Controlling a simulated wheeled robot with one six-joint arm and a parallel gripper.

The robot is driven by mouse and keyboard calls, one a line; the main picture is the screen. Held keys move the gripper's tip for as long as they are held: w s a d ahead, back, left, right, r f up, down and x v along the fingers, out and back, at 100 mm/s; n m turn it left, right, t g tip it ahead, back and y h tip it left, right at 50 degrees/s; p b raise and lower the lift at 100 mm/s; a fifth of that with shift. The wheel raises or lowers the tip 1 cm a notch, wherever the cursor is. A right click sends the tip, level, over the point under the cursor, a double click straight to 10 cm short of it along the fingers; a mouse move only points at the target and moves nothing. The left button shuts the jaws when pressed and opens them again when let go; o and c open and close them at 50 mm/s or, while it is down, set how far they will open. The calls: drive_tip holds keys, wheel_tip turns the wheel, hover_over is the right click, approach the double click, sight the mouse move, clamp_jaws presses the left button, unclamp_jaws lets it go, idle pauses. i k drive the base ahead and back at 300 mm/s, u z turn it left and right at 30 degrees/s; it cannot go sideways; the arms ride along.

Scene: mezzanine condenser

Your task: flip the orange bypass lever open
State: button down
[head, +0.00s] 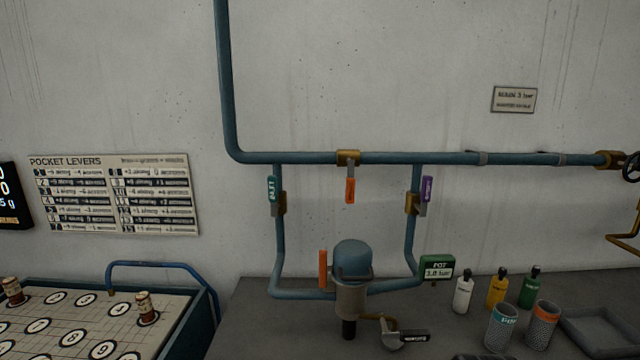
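An orange lever (350,189) hangs straight down from a brass valve (348,157) on the horizontal blue pipe, at right angles to that pipe. A second orange upright piece (323,268) stands at the left side of the blue-domed pot (351,262); I cannot read a label on either. A teal lever (272,190) is on the left vertical pipe and a purple lever (427,189) on the right one, both upright along their pipes. My gripper is not in view.
A green pot sign (437,269) stands right of the pot. Small bottles (497,288), mesh cups (542,324) and a grey tray (598,332) are on the grey bench (252,322) at right. A numbered board (75,318) is at lower left. The wall around the orange lever is clear.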

sight(350, 183)
drive_tip(key=u, duration=0.7)
drive_tip(key=i, duration=0.85)
drive_tip(key=u, duration=1.2)
drive_tip(key=i, duration=0.2)
drive_tip(key=u, duration=0.1)
